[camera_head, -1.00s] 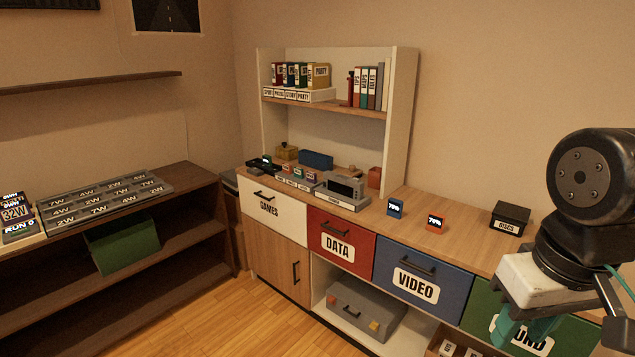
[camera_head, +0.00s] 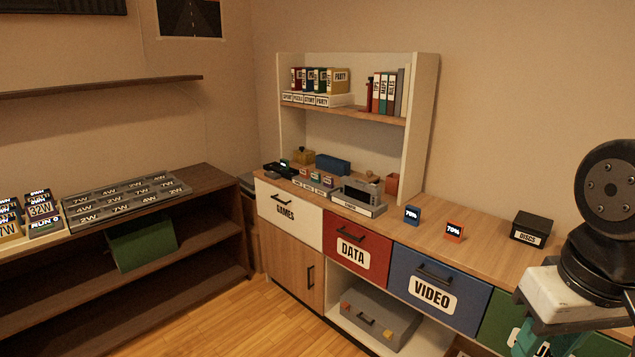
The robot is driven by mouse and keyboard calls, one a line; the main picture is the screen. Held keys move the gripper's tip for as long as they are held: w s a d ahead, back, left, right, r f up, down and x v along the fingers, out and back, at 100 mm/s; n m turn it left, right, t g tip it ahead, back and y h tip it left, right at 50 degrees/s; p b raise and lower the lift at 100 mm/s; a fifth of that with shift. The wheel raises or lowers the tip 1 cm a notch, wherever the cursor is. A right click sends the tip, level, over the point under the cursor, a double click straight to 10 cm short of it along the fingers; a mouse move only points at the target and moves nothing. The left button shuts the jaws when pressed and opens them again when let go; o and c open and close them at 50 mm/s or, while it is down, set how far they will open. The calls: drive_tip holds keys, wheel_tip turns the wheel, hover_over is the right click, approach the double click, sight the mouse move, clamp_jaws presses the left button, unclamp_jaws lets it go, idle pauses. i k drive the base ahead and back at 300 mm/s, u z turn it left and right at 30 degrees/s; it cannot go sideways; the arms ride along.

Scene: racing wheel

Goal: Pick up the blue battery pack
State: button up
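A small blue block with a white "70%" display (camera_head: 412,215) stands upright on the wooden cabinet top, and I take it for the blue battery pack. A similar orange block (camera_head: 454,231) stands just right of it. My gripper (camera_head: 540,340) shows at the lower right edge, with teal fingers under a white block. It is well apart from the blue block, to its right and nearer to me. The fingertips are partly cut off by the picture's bottom edge, so whether they are open is unclear.
A black "DISCS" box (camera_head: 531,229) stands right of the orange block. A grey device on a labelled base (camera_head: 360,195) stands to the left, near the shelf unit (camera_head: 425,120). The cabinet top around the two blocks is clear. A dark shelf with grey trays (camera_head: 130,199) is at left.

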sight(411, 213)
drive_tip(key=u, duration=0.5)
drive_tip(key=i, duration=2.05)
drive_tip(key=z, duration=0.35)
